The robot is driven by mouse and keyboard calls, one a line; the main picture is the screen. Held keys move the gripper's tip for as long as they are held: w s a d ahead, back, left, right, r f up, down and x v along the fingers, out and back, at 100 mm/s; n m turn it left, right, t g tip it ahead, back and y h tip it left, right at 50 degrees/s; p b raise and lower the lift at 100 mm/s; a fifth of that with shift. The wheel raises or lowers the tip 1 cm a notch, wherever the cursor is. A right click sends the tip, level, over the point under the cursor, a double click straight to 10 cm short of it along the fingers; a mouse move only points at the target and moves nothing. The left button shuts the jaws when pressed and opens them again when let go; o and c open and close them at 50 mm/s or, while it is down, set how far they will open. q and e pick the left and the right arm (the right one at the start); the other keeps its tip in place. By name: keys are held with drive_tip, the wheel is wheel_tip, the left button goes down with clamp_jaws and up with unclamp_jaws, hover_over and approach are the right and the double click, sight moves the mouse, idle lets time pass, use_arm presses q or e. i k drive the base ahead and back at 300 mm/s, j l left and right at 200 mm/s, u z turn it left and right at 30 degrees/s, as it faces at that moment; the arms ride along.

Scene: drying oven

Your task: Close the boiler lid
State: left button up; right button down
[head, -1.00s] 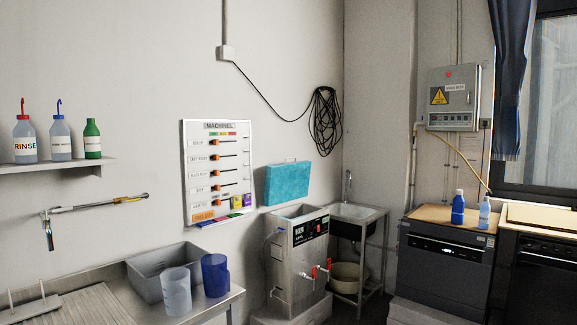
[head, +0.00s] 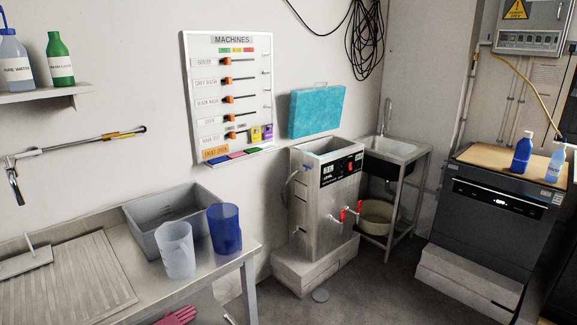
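The boiler (head: 312,208) is a steel box with a dark control panel and red-handled taps, standing on a pale block right of the middle. Its top is open and I see into its inside. The boiler lid (head: 316,110) appears to be the turquoise panel with a small handle on its top edge, raised upright behind the boiler against the wall. Neither of my grippers is in view.
A steel counter (head: 80,270) at the left holds a grey basin (head: 165,212), a clear jug (head: 177,250) and a blue jug (head: 224,229). A sink (head: 395,150) stands behind the boiler. A dark machine (head: 490,205) is at the right. The floor before the boiler is clear.

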sight(313, 111)
drive_tip(key=i+l+z, duration=0.15)
drive_tip(key=i+z, duration=0.2)
drive_tip(key=i, duration=0.2)
drive_tip(key=i+z, duration=0.35)
drive_tip(key=i, duration=0.2)
drive_tip(key=i+j+z, duration=0.1)
drive_tip(key=i+z, duration=0.3)
drive_tip(key=i, duration=0.15)
drive_tip(key=i+l+u, duration=0.15)
drive_tip(key=i+u, duration=0.2)
drive_tip(key=i, duration=0.45)
